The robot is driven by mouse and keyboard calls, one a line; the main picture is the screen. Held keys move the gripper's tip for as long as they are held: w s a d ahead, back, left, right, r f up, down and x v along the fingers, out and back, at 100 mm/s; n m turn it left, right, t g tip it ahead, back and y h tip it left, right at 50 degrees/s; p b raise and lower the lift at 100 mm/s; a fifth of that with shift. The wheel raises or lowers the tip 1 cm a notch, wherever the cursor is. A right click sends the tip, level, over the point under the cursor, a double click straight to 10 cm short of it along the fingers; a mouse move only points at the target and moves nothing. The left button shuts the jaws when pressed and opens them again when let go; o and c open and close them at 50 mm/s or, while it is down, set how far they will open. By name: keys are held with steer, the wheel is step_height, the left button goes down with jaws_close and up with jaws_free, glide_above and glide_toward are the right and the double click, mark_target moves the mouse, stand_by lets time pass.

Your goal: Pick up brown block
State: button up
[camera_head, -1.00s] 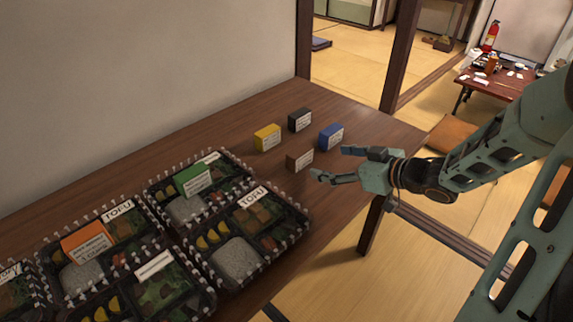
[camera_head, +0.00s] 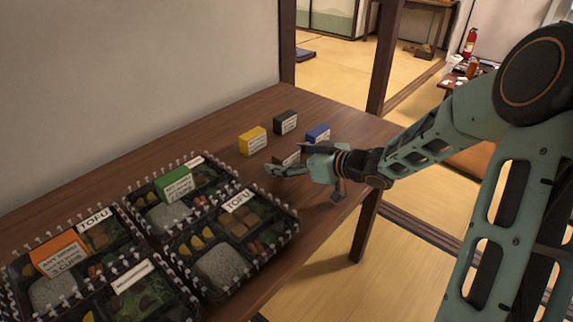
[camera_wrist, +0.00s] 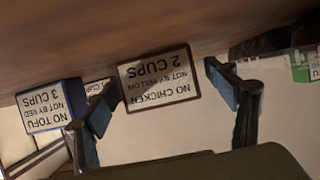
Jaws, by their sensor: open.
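The brown block (camera_head: 287,157) stands on the wooden table, partly hidden by my gripper in the head view. Its white label reads "NO CHICKEN 2 CUPS" upside down in the wrist view (camera_wrist: 158,80). My gripper (camera_head: 285,160) is open, low over the table, with its fingers reaching to either side of the block. In the wrist view the block sits between and a little beyond the two blue-tipped fingers (camera_wrist: 165,95), with gaps on both sides. No contact shows.
A blue block (camera_head: 317,134) stands close by one finger. A black block (camera_head: 286,122) and a yellow block (camera_head: 252,140) stand behind. Black bento trays (camera_head: 297,222) fill the left front; a green block (camera_head: 174,184) and an orange block (camera_head: 60,255) rest on them.

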steer(key=shift+w+a, duration=0.1)
steer(key=shift+c, duration=0.3)
steer(key=c, duration=1.2)
steer(key=shift+r, duration=0.1)
